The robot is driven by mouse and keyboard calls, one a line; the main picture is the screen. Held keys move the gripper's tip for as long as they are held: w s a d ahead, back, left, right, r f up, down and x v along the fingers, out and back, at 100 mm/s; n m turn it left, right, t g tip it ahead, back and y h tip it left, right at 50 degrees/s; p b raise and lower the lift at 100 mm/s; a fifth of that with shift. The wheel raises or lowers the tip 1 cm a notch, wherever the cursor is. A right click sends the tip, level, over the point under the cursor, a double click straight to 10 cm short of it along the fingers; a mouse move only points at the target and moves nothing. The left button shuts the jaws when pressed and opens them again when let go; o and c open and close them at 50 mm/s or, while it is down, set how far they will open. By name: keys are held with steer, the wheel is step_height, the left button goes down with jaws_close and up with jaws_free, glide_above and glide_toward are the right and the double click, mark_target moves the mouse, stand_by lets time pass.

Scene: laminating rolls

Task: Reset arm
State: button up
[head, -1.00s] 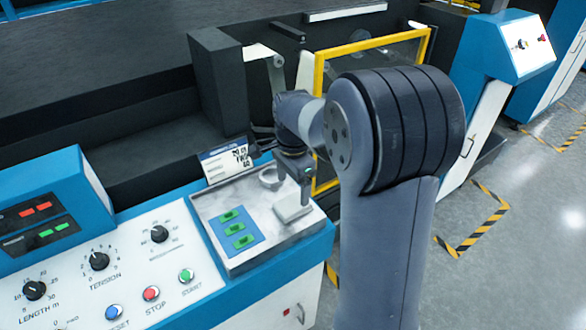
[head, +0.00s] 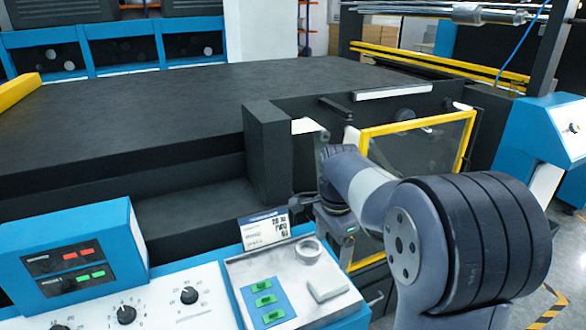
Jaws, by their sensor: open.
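My arm reaches in from the lower right of the head view. My gripper (head: 336,240) is open and hangs downward at the back right of the grey metal tray (head: 244,272), before the yellow-framed guard (head: 470,135). It appears empty, and its fingertips are small and hard to make out. On the tray lie a round ring (head: 308,249), a white block (head: 327,287) and a blue plate with several green pieces (head: 264,300).
A blue control box (head: 85,250) and a dial panel (head: 160,312) are at the lower left. A label card (head: 264,229) stands behind the tray. A dark machine bed (head: 200,100) fills the back. A blue console (head: 545,135) is at the right.

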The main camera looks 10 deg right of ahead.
mark_target(329, 280)
step_height(329, 280, down, 11)
steer(key=shift+r+p, duration=0.2)
steer(key=shift+p, duration=0.3)
steer(key=shift+r+b, duration=0.35)
steer(key=shift+r, duration=1.35)
steer(key=shift+f, duration=0.15)
